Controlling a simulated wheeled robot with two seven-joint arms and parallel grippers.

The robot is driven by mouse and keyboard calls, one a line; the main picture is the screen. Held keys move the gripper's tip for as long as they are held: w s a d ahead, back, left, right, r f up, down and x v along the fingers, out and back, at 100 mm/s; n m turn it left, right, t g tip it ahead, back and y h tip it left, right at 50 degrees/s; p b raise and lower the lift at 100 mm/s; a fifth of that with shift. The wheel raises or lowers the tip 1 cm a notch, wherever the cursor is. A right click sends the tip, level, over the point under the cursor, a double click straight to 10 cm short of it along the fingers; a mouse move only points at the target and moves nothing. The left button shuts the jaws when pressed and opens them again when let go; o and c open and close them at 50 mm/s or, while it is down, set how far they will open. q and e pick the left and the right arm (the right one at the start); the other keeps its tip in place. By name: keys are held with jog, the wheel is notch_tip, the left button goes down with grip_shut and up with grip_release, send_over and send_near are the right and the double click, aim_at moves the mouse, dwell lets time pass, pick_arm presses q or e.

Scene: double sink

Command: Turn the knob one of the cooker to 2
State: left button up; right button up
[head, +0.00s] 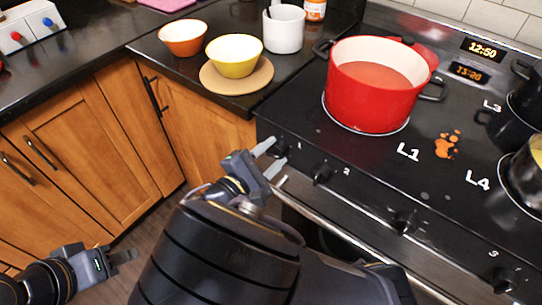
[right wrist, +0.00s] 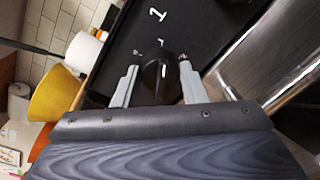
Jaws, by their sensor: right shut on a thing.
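Knob one (right wrist: 158,76) is a black knob on the cooker's (head: 440,205) front panel, below a white "1" in the right wrist view. My right gripper (head: 274,157) is at the left end of that panel in the head view; it also shows in the right wrist view (right wrist: 157,72). Its two grey fingers stand on either side of knob one and are shut on it. The knob's pointer and setting cannot be read clearly. My left gripper (head: 123,257) hangs at the lower left, away from the cooker, in front of the cabinets; its finger gap is unclear.
A red pot (head: 372,90) stands on the hob behind the panel. Another knob (head: 322,172) is just right of my right gripper. An oven handle (head: 340,232) runs below. A yellow bowl (head: 235,55) on a round board and a white canister (head: 284,30) stand left of the hob.

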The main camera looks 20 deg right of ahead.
jog(key=shift+s+f+m+t+y+b, duration=0.1)
jog(key=shift+m+t+y+b, duration=0.1)
jog(key=shift+m+b, duration=2.05)
jog(key=shift+f+m+t+y+b, duration=0.15)
jog(key=shift+m+b, duration=1.15)
jog(key=shift+m, duration=1.75)
jog(key=shift+r, duration=0.15)
jog(key=o, duration=1)
jog(key=shift+c, duration=0.2)
